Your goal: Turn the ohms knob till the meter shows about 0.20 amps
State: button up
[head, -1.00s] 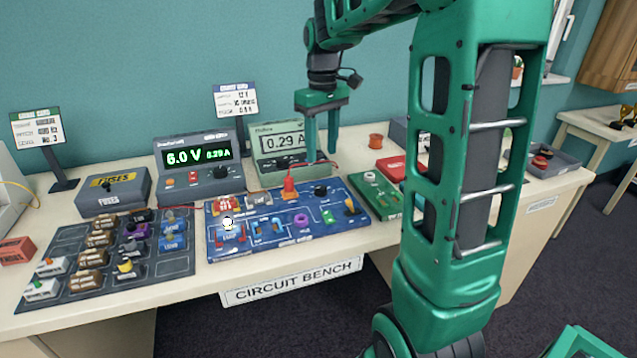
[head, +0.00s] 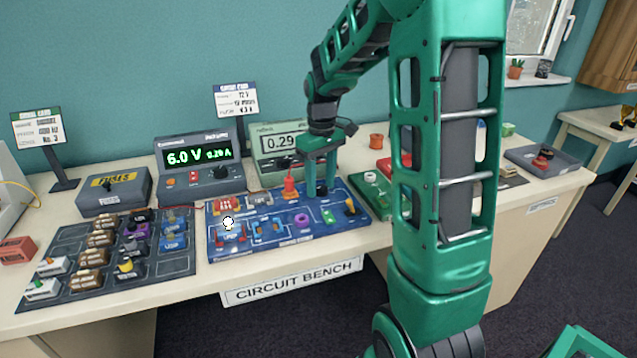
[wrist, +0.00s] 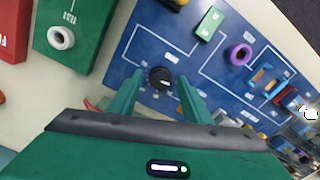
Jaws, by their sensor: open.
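The black ohms knob (wrist: 160,77) sits on the blue circuit board (wrist: 165,30); in the head view it shows only in part, low between my fingers. My gripper (head: 321,190) points down over the board's back right part. In the wrist view its two green fingers (wrist: 158,88) are open, one on each side of the knob; I cannot tell whether they touch it. The meter (head: 262,144) behind the board reads 0.29, its right edge partly hidden by my arm. The power supply (head: 197,155) shows 6.0 V and 0.29 A.
A yellow-topped part (head: 350,206) and a green block (head: 327,216) are close by. A green TEST box (wrist: 75,35) lies to the right of the board in the head view.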

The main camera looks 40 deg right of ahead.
jog(key=c, duration=1)
jog(key=shift+c, duration=0.2)
jog(key=shift+m, duration=0.3)
jog(key=m, duration=1)
jog(key=shift+a, duration=0.1)
